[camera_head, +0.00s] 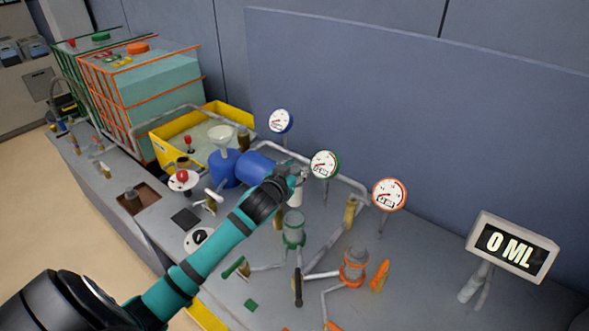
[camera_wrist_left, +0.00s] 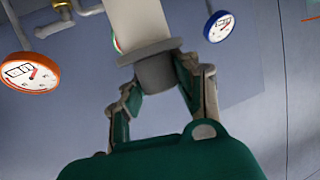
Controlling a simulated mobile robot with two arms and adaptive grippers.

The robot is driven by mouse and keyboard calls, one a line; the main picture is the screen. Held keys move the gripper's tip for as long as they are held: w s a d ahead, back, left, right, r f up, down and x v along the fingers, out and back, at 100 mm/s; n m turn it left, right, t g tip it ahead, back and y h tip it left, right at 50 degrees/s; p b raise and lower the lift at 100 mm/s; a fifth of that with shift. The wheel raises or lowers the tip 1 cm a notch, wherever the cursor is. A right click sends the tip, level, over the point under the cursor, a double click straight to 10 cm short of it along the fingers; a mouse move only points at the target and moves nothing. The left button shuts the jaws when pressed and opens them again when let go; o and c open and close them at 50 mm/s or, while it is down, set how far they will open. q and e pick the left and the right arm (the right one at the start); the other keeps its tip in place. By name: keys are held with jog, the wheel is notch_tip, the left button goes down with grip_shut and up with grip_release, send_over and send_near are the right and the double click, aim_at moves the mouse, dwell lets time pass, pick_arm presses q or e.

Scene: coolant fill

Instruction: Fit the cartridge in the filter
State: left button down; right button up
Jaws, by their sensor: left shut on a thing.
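My left gripper (camera_head: 294,174) is shut on the cartridge (camera_head: 296,193), a white cylinder, in the head view. In the left wrist view the cartridge (camera_wrist_left: 138,22) has a grey collar and a darker grey end between the two fingers of the gripper (camera_wrist_left: 160,84). The cartridge hangs roughly upright above a green filter housing (camera_head: 293,228) on the bench. I cannot tell the exact gap between them. An orange filter housing (camera_head: 355,266) stands to the right. My right gripper is not in view.
Blue, green and orange gauges (camera_head: 324,164) stand along the pipes. A blue drum (camera_head: 257,165) lies left of the gripper, near a yellow tray (camera_head: 165,153). An orange handle (camera_head: 380,275) and a 0 ML display (camera_head: 510,247) are at the right.

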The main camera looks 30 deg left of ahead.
aim_at(291, 203)
pick_arm(q)
jog(key=shift+f+b, duration=0.5)
jog(key=shift+f, duration=0.25)
jog(key=shift+f+b, duration=1.3)
jog(key=shift+f, duration=0.8)
jog(key=shift+r+p, duration=0.1)
jog(key=shift+p, duration=0.2)
jog(key=shift+p, duration=0.45)
jog(key=shift+f+b, duration=0.55)
jog(key=shift+f, duration=0.3)
jog(key=shift+f+b, duration=1.15)
jog(key=shift+f, duration=0.7)
